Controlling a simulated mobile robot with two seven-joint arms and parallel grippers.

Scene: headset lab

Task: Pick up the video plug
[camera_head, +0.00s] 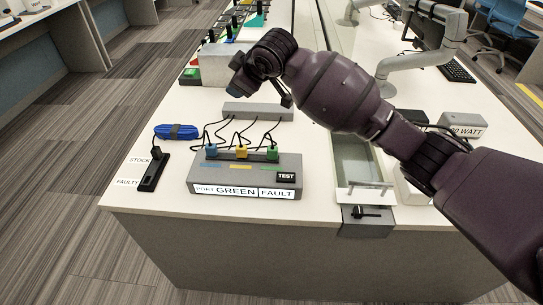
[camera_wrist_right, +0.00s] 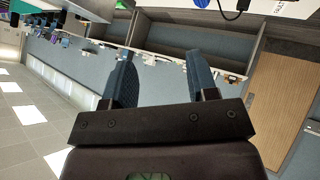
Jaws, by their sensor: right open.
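Three plugs sit on the grey test box (camera_head: 207,185): a blue plug (camera_head: 211,151), a yellow plug (camera_head: 241,152) and a green plug (camera_head: 272,153), each with a black cable. I cannot tell which is the video plug. The box's label reads PORT GREEN FAULT. A black strip (camera_head: 150,178) with a dark plug and short cable stands left of it, by the STOCK and FAULTY labels. My right gripper (camera_head: 264,92) hangs above the table behind the box, apart from the plugs. Its two fingers show open and empty in the right wrist view (camera_wrist_right: 161,60). My left gripper is not in view.
The table's front left is clear.

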